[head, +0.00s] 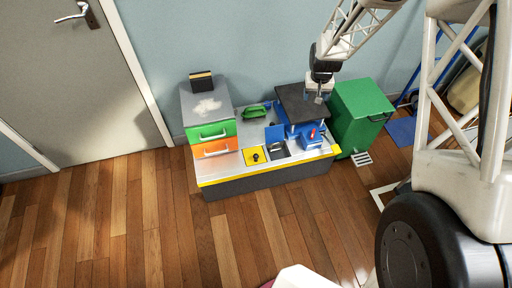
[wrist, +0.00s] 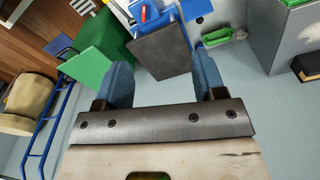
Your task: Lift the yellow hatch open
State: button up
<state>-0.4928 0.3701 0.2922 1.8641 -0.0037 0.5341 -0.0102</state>
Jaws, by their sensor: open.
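The yellow hatch (head: 255,156) is a small flat square with a black knob on it. It lies on the front part of the silver worktop (head: 236,156) in the head view and looks shut. I cannot make it out in the wrist view. My gripper (head: 318,98) is above the dark slab on the blue box, to the right of the hatch and well above the worktop. In the wrist view my gripper (wrist: 161,75) has its two blue fingers wide apart, with nothing between them.
The dark slab (head: 292,98) tops a blue box (head: 314,139). An open blue lid (head: 275,132) stands right of the hatch. A green handle (head: 252,111) lies behind it. A drawer unit (head: 211,134) stands left, a green cabinet (head: 363,112) right. Space above the hatch is clear.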

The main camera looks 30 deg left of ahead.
jog(key=s+a+f+n, duration=0.1)
jog(key=a+f, duration=0.5)
jog(key=f, duration=0.4)
jog(key=a+f+n, duration=0.1)
jog(key=a+f, duration=0.6)
jog(key=f, duration=0.3)
jog(key=n, duration=0.1)
send_over(256, 155)
jog(key=shift+g, duration=0.4)
notch_tip(256, 155, down, 20)
jog(key=shift+a+f, duration=0.1)
jog(key=shift+f, duration=0.15)
jog(key=shift+f, duration=0.2)
jog(key=shift+f, duration=4.15)
jog(key=c, duration=0.8)
